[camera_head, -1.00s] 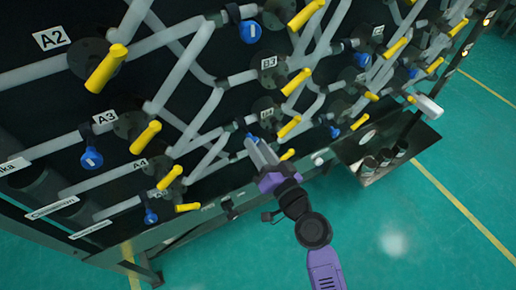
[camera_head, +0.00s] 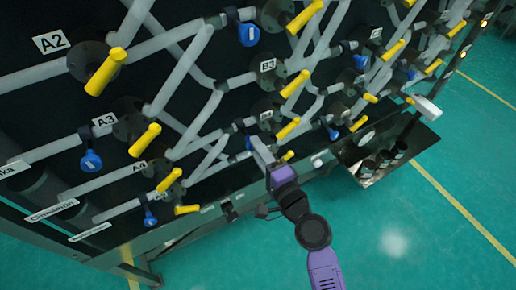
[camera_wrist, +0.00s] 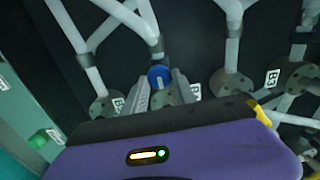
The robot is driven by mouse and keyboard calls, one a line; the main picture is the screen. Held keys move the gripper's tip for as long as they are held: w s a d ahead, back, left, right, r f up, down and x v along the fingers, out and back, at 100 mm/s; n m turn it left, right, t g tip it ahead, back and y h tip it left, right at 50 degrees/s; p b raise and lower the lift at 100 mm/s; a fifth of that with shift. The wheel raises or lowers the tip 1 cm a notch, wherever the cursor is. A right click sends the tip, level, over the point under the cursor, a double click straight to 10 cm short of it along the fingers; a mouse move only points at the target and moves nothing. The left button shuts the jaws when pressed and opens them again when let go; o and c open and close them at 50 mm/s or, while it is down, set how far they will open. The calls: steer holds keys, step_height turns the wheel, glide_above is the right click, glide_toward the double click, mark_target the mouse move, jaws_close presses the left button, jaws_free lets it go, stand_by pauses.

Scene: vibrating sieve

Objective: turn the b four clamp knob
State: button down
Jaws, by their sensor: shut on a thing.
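The B4 clamp knob is blue; in the head view its small visible part (camera_head: 249,143) shows at the tips of my gripper (camera_head: 261,151), below the B4 label (camera_head: 266,115). In the wrist view the round blue knob (camera_wrist: 159,76) sits between the two grey fingers of my gripper (camera_wrist: 164,88), with a pale mark on its face. The fingers are closed in on the knob from both sides. My fingers hide part of it in the head view, so its exact angle cannot be told.
Yellow-handled valves stand close around, including one (camera_head: 288,127) just above my gripper and a short one (camera_head: 287,156) beside it. Grey pipes cross the dark panel. A metal tray (camera_head: 369,180) with dark cups is to the right. Green floor in front is open.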

steer(key=shift+f+m, duration=0.1)
steer(key=shift+m, duration=1)
steer(key=c, duration=1)
jaws_free()
steer(key=shift+c, duration=0.2)
steer(key=b+v, duration=0.1)
steer(key=v, duration=0.6)
steer(key=shift+s+d, duration=0.25)
steer(key=shift+s, duration=0.1)
steer(key=shift+d, duration=0.1)
